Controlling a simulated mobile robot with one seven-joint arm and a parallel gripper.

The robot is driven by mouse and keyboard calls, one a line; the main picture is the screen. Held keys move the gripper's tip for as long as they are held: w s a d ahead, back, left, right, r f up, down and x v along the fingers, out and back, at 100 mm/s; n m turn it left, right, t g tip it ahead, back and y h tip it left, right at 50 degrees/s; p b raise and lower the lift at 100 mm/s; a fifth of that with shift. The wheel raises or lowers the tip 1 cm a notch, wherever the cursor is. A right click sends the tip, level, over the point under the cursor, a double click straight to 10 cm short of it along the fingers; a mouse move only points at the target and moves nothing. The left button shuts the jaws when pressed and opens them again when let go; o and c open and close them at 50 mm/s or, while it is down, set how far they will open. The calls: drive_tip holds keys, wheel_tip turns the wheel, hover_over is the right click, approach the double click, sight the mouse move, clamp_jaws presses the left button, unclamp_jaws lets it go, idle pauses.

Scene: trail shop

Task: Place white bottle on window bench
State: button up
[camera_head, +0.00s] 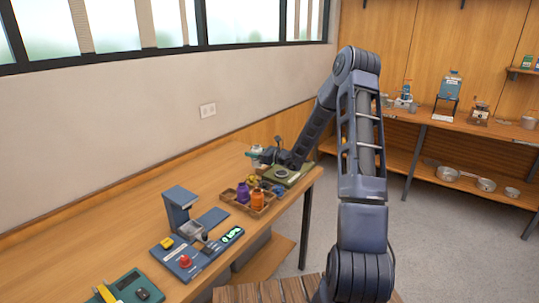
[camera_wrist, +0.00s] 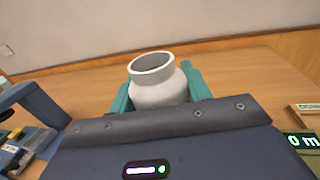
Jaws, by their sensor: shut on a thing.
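The white bottle (camera_wrist: 162,94) stands in the wrist view, open-mouthed and roughly upright, between the two teal fingers of my gripper (camera_wrist: 160,92). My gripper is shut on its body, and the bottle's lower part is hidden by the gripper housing. In the head view my gripper (camera_head: 257,153) is at the far part of the window bench (camera_head: 110,232), over its wooden top. The bottle is too small there to make out clearly. I cannot tell whether its base touches the bench.
A wooden tray (camera_head: 228,194) with purple (camera_head: 243,193) and orange (camera_head: 258,198) bottles sits near the bench's front edge, beside an olive scale (camera_head: 296,177). A blue device (camera_head: 180,212) stands nearer. Bare bench lies along the wall.

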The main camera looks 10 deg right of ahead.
drive_tip(key=s+a+f+n+g, duration=0.4)
drive_tip(key=s+a+n+g, duration=0.85)
drive_tip(key=g, duration=0.75)
drive_tip(key=shift+n, duration=0.55)
drive_tip(key=shift+w+a+f, duration=0.2)
drive_tip(key=shift+f, duration=0.8)
drive_tip(key=shift+w+a+f, duration=0.25)
drive_tip(key=shift+f, duration=0.75)
drive_tip(key=shift+w+a+f, duration=0.2)
drive_tip(key=shift+f, duration=0.8)
drive_tip(key=shift+f, duration=0.2)
